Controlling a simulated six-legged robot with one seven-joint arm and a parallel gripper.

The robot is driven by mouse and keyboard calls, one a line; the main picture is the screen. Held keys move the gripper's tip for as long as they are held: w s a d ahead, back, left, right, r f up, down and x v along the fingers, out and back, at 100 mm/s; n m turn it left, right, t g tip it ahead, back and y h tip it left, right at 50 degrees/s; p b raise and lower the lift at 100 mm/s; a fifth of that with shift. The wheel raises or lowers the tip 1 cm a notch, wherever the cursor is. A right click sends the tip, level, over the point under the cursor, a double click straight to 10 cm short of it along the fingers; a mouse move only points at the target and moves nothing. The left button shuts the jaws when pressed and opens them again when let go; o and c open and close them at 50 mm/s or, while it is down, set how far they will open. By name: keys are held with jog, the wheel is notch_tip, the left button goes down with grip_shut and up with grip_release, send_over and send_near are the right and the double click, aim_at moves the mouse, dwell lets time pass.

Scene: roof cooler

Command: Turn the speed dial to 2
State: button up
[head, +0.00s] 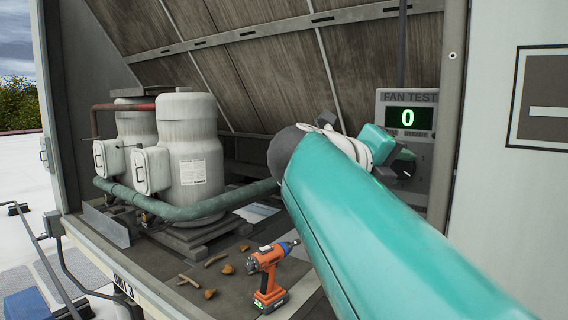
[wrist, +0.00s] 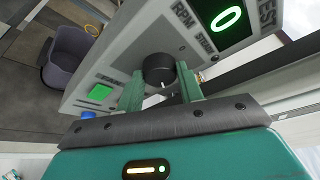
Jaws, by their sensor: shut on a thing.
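The fan test panel (head: 422,96) stands at the right of the open unit. Its green display (head: 408,117) reads 0, and the same 0 shows tilted in the wrist view (wrist: 227,17). The black speed dial (wrist: 158,70) sits on the panel face below the display; in the head view it is partly hidden behind my arm (head: 404,166). My gripper (wrist: 160,78) has one green finger on each side of the dial and is shut on it. The dial's pointer and number marks are too small or hidden to read.
An orange drill (head: 266,272) and small debris lie on the unit floor. Pale tanks (head: 192,150) stand at left. A grey bin (wrist: 72,55) shows in the wrist view.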

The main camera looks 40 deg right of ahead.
jog(key=shift+s, duration=0.1)
jog(key=o, duration=1)
jog(key=shift+s, duration=0.1)
jog(key=shift+w+a, duration=0.25)
jog(key=shift+a, duration=0.1)
jog(key=v, duration=1.3)
jog(key=shift+r, duration=0.1)
